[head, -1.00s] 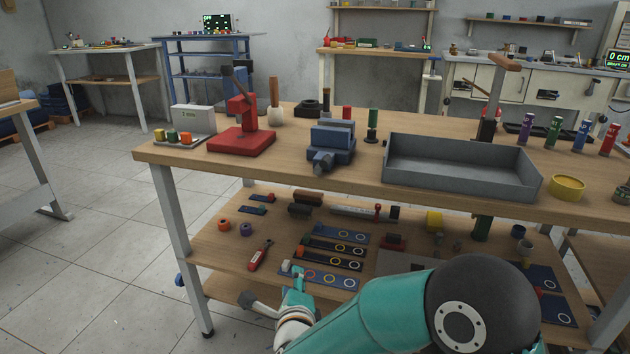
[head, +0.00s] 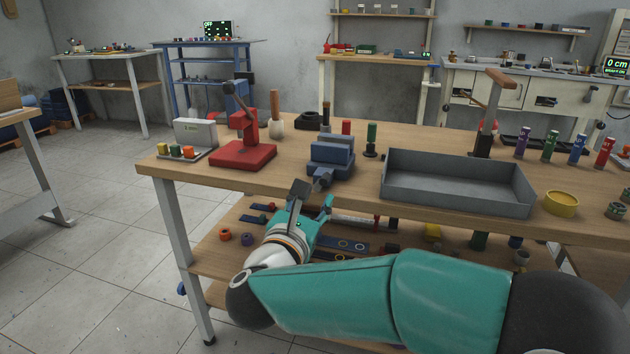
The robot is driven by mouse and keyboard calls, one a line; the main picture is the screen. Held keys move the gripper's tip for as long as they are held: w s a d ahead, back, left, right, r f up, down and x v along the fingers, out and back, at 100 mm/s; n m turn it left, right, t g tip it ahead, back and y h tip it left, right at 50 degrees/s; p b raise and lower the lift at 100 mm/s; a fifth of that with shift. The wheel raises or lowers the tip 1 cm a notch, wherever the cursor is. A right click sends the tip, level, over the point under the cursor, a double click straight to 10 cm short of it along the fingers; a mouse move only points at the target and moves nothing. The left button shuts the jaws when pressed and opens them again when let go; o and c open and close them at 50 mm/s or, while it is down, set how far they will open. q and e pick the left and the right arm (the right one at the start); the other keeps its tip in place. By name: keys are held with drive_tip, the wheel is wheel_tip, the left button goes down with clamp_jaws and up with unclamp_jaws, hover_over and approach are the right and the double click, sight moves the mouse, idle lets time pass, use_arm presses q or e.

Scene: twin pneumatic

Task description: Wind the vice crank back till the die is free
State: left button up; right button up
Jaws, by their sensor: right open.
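The blue-grey vice (head: 331,160) sits at the front edge of the wooden bench (head: 440,203). Its crank end (head: 321,182) points out over the edge toward me. The crank's handle is hard to make out, and I cannot tell a die apart between the jaws. My right gripper (head: 312,200) is open and empty, just in front of the bench edge and below the crank, with its fingers pointing up toward it. I cannot see it touching the crank. My left gripper is not in view.
A red press (head: 243,153) stands left of the vice, and a grey tray (head: 460,188) lies to the right. A green cylinder on a dark base (head: 371,139) stands between vice and tray. The lower shelf (head: 213,252) holds several small parts.

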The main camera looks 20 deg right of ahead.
sight(322, 184)
drive_tip(key=x, duration=0.8)
drive_tip(key=shift+w+d, duration=0.2)
drive_tip(key=shift+w, duration=0.05)
